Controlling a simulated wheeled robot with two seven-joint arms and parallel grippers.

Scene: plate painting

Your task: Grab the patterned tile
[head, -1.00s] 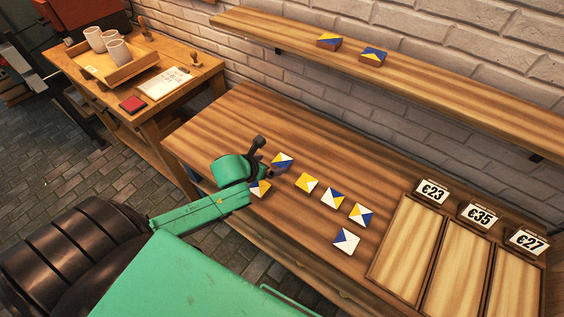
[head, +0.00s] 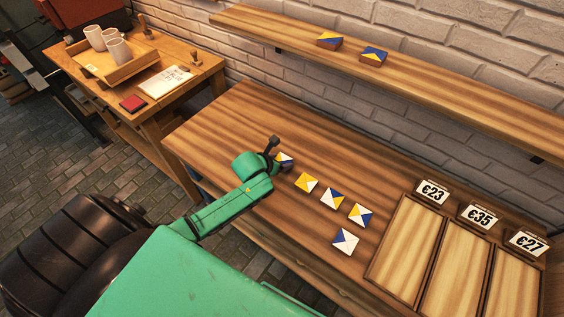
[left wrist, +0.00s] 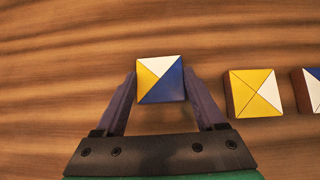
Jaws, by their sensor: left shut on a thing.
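A patterned tile with yellow, white and blue triangles (head: 287,160) lies on the wooden table, at the left end of a row of tiles. In the left wrist view the same tile (left wrist: 160,80) sits between both fingertips. My left gripper (left wrist: 160,90) is shut on it, one finger at each side. In the head view the left gripper (head: 277,158) partly hides this tile. A yellow-and-white tile (head: 306,183) is the neighbour on the right; it also shows in the left wrist view (left wrist: 254,93). My right gripper is not in view.
More tiles (head: 332,198), (head: 360,215), (head: 345,241) lie to the right. Framed wooden trays (head: 405,240) with price cards stand at the table's right. Two tiles (head: 328,41), (head: 373,55) rest on the wall shelf (head: 450,85). A side table (head: 190,90) holds cups.

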